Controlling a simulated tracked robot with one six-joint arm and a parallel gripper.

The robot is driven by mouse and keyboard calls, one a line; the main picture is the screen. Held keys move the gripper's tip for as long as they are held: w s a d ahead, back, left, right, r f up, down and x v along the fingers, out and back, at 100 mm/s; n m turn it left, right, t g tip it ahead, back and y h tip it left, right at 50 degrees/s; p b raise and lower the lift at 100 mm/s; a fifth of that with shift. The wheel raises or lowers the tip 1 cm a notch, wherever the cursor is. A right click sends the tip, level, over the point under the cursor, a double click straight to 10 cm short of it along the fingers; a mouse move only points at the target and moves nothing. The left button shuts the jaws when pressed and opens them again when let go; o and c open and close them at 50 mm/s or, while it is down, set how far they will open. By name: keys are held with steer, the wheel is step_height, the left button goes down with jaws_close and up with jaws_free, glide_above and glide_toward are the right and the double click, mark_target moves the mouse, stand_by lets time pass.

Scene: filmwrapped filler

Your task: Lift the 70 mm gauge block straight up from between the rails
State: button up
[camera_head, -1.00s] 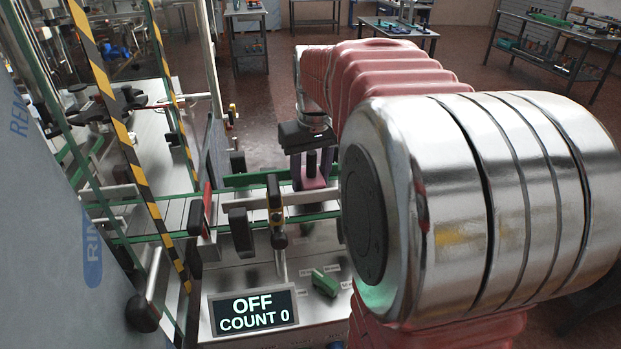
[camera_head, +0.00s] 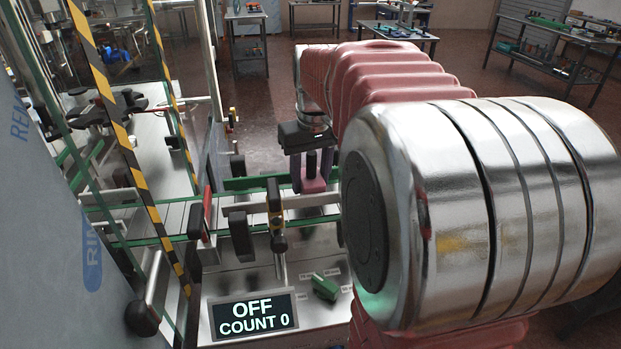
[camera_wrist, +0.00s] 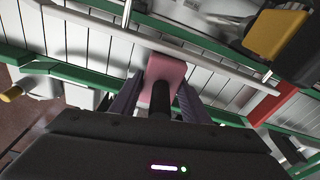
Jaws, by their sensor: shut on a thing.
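The pink gauge block (camera_head: 313,186) is over the conveyor in the head view, behind the near metal rail (camera_head: 262,203). My gripper (camera_head: 311,170) points down on it, with a finger at each side. In the wrist view the pink block (camera_wrist: 165,72) is between the two purple-grey fingers of my gripper (camera_wrist: 167,88), which is shut on it. The block's end lies close to a metal rail (camera_wrist: 110,30) there. The block's lower part is hidden, and I cannot tell whether it touches the conveyor.
Green guides (camera_head: 155,240) run along the conveyor. A black-and-yellow clamp (camera_head: 275,205) stands left of the block. The display (camera_head: 252,315) reads OFF, COUNT 0. A striped post (camera_head: 125,140) stands at left.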

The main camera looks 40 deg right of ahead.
mark_target(311, 153)
steer(key=shift+r, duration=0.45)
steer(key=shift+r, duration=0.35)
steer(key=shift+r, duration=0.35)
steer(key=shift+r, duration=0.35)
steer(key=shift+r, duration=0.65)
steer(key=shift+c, duration=0.4)
steer(key=shift+r, duration=0.4)
steer(key=shift+c, duration=0.5)
